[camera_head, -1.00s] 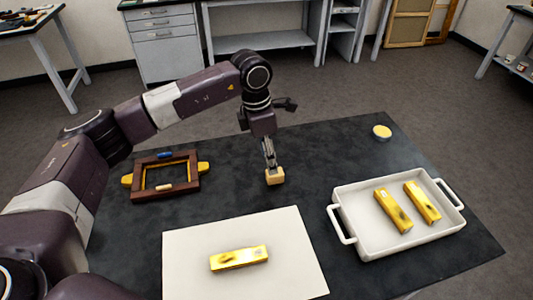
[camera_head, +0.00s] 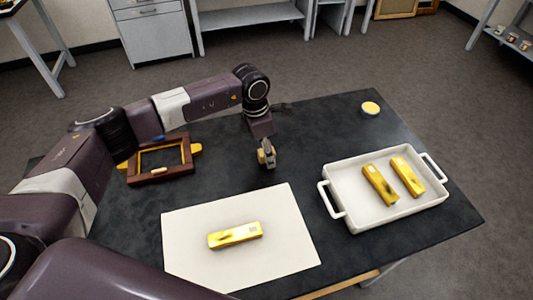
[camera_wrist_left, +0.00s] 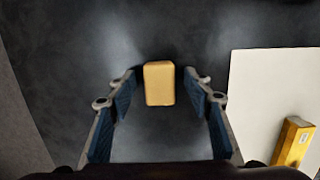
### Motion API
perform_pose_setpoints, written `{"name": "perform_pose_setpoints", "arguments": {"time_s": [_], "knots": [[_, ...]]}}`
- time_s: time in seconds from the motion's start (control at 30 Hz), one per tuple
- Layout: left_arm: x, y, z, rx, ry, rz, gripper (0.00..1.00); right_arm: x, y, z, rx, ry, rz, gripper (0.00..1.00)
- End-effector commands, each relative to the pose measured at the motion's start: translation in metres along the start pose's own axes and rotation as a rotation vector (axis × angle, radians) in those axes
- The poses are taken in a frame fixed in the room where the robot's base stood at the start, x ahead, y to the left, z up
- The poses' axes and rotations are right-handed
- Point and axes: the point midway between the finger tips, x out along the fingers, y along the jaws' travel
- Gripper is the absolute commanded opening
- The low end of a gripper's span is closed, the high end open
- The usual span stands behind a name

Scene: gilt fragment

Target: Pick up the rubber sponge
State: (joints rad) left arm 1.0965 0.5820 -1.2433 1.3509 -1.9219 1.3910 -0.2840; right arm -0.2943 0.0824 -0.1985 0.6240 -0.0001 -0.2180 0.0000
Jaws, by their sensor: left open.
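The rubber sponge is a small tan block (camera_wrist_left: 159,83) on the dark tabletop. In the left wrist view it lies between the tips of my left gripper (camera_wrist_left: 159,96), with a visible gap on each side. In the head view the left gripper (camera_head: 268,151) is down at the sponge (camera_head: 262,157) and partly covers it. The left fingers are open and hold nothing. Whether the fingertips touch the table cannot be told. My right gripper is not in view.
A white sheet (camera_head: 285,240) with a gilt bar (camera_head: 235,235) lies nearer me. A white handled tray (camera_head: 350,205) with two gilt bars stands right. A brown frame (camera_head: 160,175) lies left, and a round yellow-topped item (camera_head: 371,108) is at the back right. Dark table between is clear.

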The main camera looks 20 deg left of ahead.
Motion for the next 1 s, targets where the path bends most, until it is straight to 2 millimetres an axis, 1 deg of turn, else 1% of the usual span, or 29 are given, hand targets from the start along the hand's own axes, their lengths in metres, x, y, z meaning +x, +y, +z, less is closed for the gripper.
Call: {"name": "perform_pose_setpoints", "arguments": {"time_s": [0.03,0.37,0.63,0.77,0.87,0.97,1.0], "knots": [[0.000,0.000,0.000,0.000,0.000,0.000,0.45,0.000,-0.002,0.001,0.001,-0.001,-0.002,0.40],[-0.001,0.000,0.000,-0.001,0.000,0.001,0.09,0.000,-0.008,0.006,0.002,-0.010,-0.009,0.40],[-0.002,0.001,0.000,-0.001,-0.001,0.001,0.09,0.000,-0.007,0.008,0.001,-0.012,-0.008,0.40],[-0.008,0.001,0.002,-0.001,-0.002,0.003,0.09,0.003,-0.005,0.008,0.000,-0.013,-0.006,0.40],[-0.019,0.001,0.003,-0.001,-0.003,0.003,0.09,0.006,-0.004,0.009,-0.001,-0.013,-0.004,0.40],[-0.037,0.002,0.006,0.001,-0.004,0.005,0.09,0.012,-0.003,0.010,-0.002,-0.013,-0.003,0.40],[-0.045,0.002,0.008,0.001,-0.005,0.005,0.09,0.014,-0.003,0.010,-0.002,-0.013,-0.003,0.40]]}}
